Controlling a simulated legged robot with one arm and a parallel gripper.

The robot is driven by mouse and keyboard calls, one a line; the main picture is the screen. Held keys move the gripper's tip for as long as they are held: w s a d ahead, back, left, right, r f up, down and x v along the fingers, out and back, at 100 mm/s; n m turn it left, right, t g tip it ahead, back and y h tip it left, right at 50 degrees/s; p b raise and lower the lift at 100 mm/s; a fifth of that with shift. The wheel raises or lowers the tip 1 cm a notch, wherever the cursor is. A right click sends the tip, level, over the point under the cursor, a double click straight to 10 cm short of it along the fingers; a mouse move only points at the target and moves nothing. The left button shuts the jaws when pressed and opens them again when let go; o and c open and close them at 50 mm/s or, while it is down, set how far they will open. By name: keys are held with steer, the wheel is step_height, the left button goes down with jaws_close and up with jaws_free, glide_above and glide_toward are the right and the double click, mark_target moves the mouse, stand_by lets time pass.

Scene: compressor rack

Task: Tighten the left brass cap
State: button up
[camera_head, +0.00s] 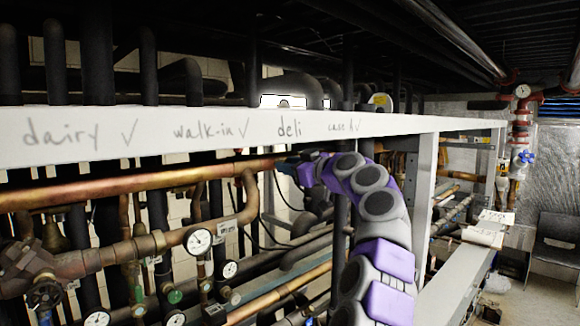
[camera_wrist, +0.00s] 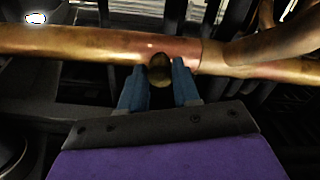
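In the wrist view, a dark brass cap (camera_wrist: 159,69) sits against a horizontal copper pipe (camera_wrist: 70,43). My gripper (camera_wrist: 160,82) has its two blue fingers on either side of the cap, with the fingertips near the pipe. The fingers stand apart, with narrow dark gaps seeming to show beside the cap. In the head view, my purple and grey arm reaches in under the white beam, and my gripper (camera_head: 283,163) is at the copper pipe (camera_head: 150,182). The cap is too small or hidden to make out there. I cannot tell from these frames whether another cap is nearby.
A white beam (camera_head: 215,127) with handwritten labels crosses above the arm. Gauges (camera_head: 198,241), a valve (camera_head: 45,292) and several pipes crowd the lower left. An upright post (camera_head: 421,185) stands right of the arm. Open floor (camera_head: 535,302) shows at the far right.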

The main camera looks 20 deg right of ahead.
jaws_close()
steer(key=shift+m, duration=0.3)
steer(key=shift+r+m+p, duration=0.15)
steer(key=shift+m+p, duration=0.65)
steer(key=shift+m, duration=1.9)
steer(key=o, duration=0.6)
jaws_free()
steer(key=shift+d, duration=0.1)
